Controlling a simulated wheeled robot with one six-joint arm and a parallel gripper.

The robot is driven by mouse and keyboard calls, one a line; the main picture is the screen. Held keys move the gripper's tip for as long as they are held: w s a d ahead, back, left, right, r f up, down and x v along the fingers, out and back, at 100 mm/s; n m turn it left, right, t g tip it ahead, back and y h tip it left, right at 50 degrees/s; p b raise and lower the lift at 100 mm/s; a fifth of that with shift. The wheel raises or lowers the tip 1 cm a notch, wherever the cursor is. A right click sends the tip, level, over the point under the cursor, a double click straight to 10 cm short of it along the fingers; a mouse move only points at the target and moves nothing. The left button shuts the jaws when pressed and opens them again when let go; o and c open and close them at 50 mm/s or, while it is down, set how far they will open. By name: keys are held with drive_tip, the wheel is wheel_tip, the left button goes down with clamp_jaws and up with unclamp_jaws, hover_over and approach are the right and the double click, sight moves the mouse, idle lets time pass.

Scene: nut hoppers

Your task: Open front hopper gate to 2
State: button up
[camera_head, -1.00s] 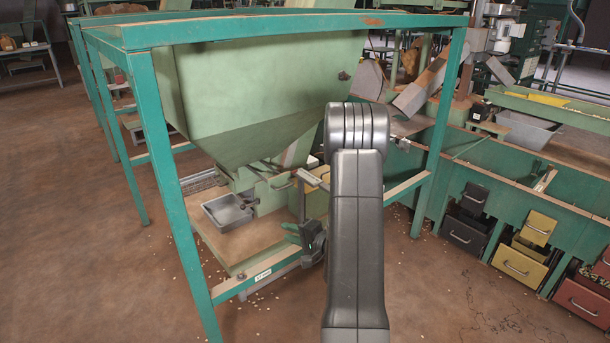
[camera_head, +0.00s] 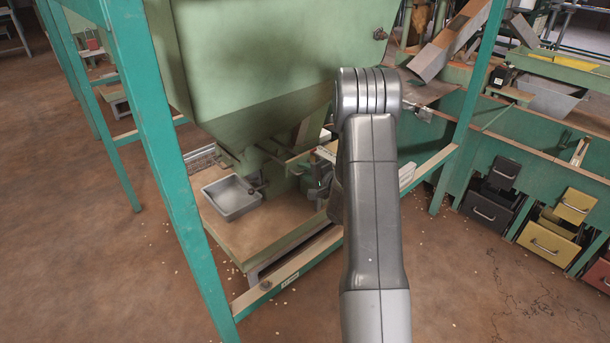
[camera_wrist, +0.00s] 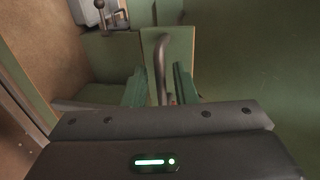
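The green hopper (camera_head: 275,70) hangs in the teal frame and narrows to a chute at its bottom. A curved metal handle (camera_wrist: 160,62) stands out from a green plate at the chute in the wrist view. My gripper (camera_wrist: 159,86) has its two green fingers apart, one on each side of the handle. The handle lies between them, and I cannot tell whether either finger touches it. In the head view my gripper (camera_head: 318,188) is beside the chute, partly hidden by my arm. The gate's opening is not clearly visible.
A grey metal tray (camera_head: 232,198) sits on a wooden platform (camera_head: 245,240) under the chute. A teal post (camera_head: 165,150) and a lower rail (camera_head: 290,268) stand in front. A ball-ended lever (camera_wrist: 100,5) is at the wrist view's top left. Drawers (camera_head: 550,240) line the right.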

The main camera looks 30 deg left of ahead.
drive_tip(key=shift+w+a, duration=0.1)
drive_tip(key=shift+a, duration=0.1)
clamp_jaws()
drive_tip(key=v, duration=0.2)
drive_tip(key=f+p+v, duration=0.1)
drive_tip(key=v, duration=0.2)
unclamp_jaws()
drive_tip(key=p+v, duration=0.4)
drive_tip(key=v, duration=1)
